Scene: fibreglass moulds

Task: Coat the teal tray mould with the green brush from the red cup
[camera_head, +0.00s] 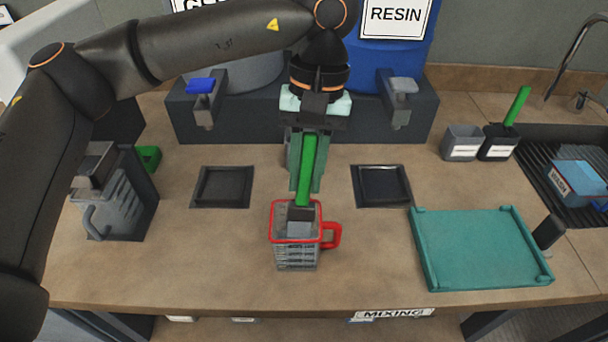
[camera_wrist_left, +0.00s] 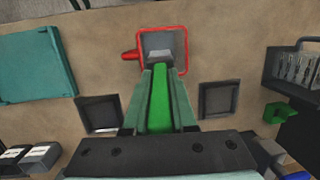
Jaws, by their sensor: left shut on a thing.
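The red cup (camera_head: 296,244) stands upright near the front middle of the bench, with clear marked walls, a red rim and a red handle on its right. My left gripper (camera_head: 306,188) is above the cup, shut on the green brush (camera_head: 308,165). The brush points down and its grey head is inside the cup's mouth. The left wrist view shows the green brush (camera_wrist_left: 160,100) between the fingers, with the cup (camera_wrist_left: 165,42) beyond. The teal tray mould (camera_head: 480,248) lies flat at the right, apart from the gripper. My right gripper is not seen.
Two dark square pads (camera_head: 222,187) lie either side of the cup. A grey jug (camera_head: 118,200) stands at the left. Dispensers with taps (camera_head: 400,90) stand behind.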

